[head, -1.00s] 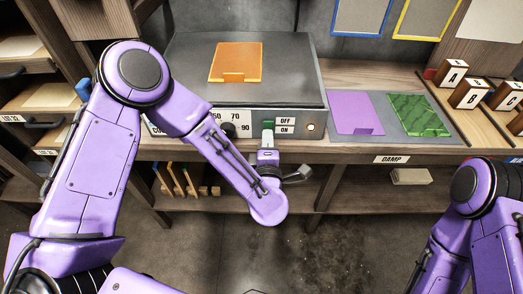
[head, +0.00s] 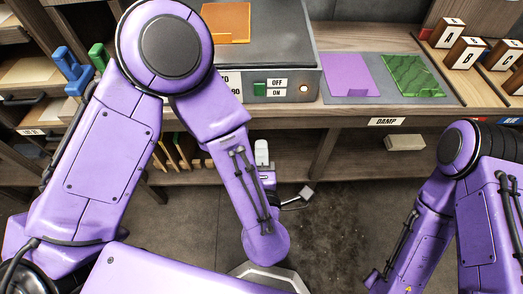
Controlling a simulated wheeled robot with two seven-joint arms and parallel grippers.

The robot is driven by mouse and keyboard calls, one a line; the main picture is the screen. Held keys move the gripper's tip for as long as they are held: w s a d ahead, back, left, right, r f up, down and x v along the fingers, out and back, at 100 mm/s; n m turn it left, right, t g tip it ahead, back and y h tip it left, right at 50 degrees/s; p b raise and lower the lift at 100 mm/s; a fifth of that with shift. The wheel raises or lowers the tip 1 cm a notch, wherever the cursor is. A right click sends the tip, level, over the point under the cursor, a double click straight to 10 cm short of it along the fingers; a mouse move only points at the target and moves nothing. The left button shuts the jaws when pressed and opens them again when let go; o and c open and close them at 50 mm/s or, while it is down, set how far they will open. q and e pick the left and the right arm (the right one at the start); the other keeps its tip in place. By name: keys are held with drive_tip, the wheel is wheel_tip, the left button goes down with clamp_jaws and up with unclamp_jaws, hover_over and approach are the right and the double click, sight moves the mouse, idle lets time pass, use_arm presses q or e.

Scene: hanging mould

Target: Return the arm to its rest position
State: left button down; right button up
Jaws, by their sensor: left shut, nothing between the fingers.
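My left arm comes in from the left and bends down in front of the bench. Its gripper (head: 262,153) is in front of the bench's lower shelf, below the grey hotplate box (head: 270,50) and apart from it. The pale fingertips are together with nothing between them. An orange sheet (head: 228,22) lies on the box. The box's front has a green switch (head: 260,88) beside OFF and ON labels, and a small lit lamp (head: 304,88). My right arm is folded at the lower right; its gripper is out of the picture.
A purple sheet (head: 350,75) and a green patterned sheet (head: 411,76) lie on a grey mat (head: 446,99) above the DAMP label. Lettered wooden blocks (head: 463,52) stand at the right. Blue (head: 70,70) and green handles show at the left. The floor ahead is clear.

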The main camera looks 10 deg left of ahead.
idle(0.3)
use_arm(q)
drive_tip(key=s+a+f+m+g+h+p, duration=0.1)
drive_tip(key=a+f+m+g+h, duration=0.2)
drive_tip(key=f+m, duration=0.5)
drive_tip(key=s+a+f+m+g+h, duration=0.2)
drive_tip(key=a+f+m+g, duration=0.15)
drive_tip(key=f+m, duration=0.4)
drive_tip(key=s+a+f+g+y, duration=0.2)
drive_tip(key=s+a+f+g, duration=0.1)
drive_tip(key=s+a+f, duration=0.2)
drive_tip(key=s+a+f+n+g+y+p, duration=0.1)
drive_tip(key=s+a+f+g, duration=0.3)
drive_tip(key=s+a, duration=0.5)
drive_tip(key=shift+s+a+f+y, duration=0.3)
drive_tip(key=shift+a+f+y, duration=0.1)
drive_tip(key=shift+a+f, duration=0.3)
